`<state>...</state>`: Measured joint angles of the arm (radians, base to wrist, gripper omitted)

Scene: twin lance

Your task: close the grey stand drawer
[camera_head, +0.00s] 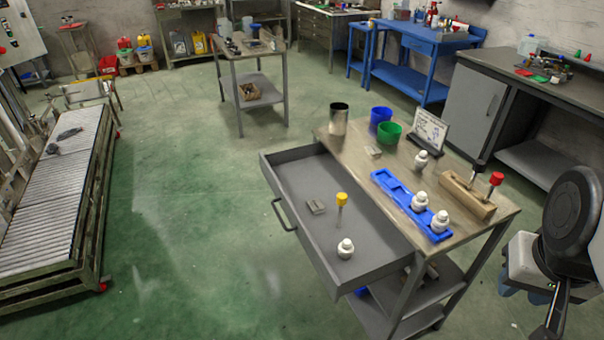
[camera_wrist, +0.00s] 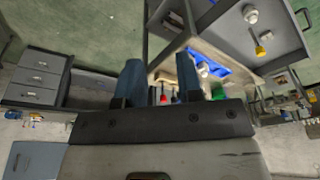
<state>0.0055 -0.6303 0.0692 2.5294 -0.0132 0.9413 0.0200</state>
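The grey stand drawer (camera_head: 290,172) is pulled far out of the left side of the wood-topped stand (camera_head: 385,155). Its bar handle (camera_head: 282,214) is on the drawer's left front. Inside lie a small grey block (camera_head: 316,207), a yellow-topped tool (camera_head: 341,200) and a white knobbed piece (camera_head: 345,249). In the wrist view the drawer (camera_wrist: 225,14) is at the top right, with the picture turned over. My gripper (camera_wrist: 160,75) shows there with two blue fingers apart and nothing between them. It is away from the drawer; its fingertips are not clearly seen in the head view.
The stand top carries a blue tray (camera_head: 385,181) with white pieces, a wooden block (camera_head: 465,193) with red- and black-topped tools, a green cup (camera_head: 389,133), a blue cup (camera_head: 380,116) and a metal can (camera_head: 339,122). A roller conveyor (camera_head: 55,190) is at left. Green floor left of the drawer is clear.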

